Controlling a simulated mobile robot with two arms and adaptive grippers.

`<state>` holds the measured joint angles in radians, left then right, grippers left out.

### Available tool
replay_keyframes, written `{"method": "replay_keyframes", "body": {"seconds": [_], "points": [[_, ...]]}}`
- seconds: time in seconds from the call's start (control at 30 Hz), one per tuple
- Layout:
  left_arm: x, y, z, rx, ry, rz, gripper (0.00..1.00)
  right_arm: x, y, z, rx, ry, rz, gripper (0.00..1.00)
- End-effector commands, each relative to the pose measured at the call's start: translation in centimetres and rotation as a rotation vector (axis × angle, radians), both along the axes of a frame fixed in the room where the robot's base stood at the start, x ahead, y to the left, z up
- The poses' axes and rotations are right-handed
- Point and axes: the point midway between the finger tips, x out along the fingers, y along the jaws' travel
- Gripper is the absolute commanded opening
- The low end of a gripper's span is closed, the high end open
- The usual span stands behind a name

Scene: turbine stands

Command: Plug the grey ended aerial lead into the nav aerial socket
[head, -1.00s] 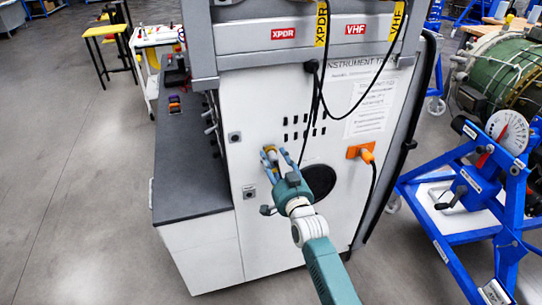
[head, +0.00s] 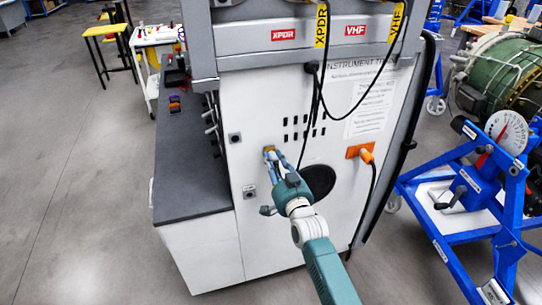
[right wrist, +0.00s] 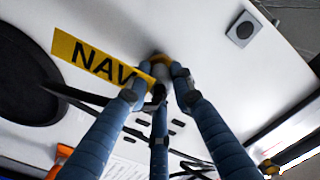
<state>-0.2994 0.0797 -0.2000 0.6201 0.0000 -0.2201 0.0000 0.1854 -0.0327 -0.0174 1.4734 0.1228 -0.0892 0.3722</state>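My right gripper (head: 270,154) is at the white front panel of the instrument stand, left of the round black opening. Its blue fingers are close together around a small fitting at the panel, and in the right wrist view the gripper (right wrist: 160,82) hides most of it. A yellow-orange part (right wrist: 161,59) shows just beyond the fingertips. A dark lead (right wrist: 85,97) runs in to the fingers, beside a yellow NAV tag (right wrist: 95,62). The lead's grey end cannot be made out. Whether it is seated in a socket is hidden. My left gripper is not in view.
An orange plug (head: 366,155) is in the panel at right. A grey-topped bench (head: 185,170) stands left, a blue stand (head: 465,205) right.

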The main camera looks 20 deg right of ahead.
Motion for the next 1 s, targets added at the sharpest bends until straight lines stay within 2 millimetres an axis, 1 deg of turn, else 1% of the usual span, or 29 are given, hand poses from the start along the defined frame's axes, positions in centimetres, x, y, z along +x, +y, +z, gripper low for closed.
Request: {"method": "replay_keyframes", "body": {"seconds": [0.23, 0.7, 0.87, 1.0], "points": [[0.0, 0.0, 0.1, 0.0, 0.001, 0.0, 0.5, -0.1, 0.0, 0.0, 0.0, 0.0, 0.0, 0.0], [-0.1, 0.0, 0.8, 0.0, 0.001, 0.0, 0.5, -1.2, 0.0, 0.0, 0.0, 0.0, 0.0, 0.0], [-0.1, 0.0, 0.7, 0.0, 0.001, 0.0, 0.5, -1.1, 0.0, 0.0, 0.0, 0.0, 0.0, 0.0], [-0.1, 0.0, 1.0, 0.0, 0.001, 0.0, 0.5, -1.4, -0.1, 0.1, 0.0, 0.0, 0.0, 0.0]]}}
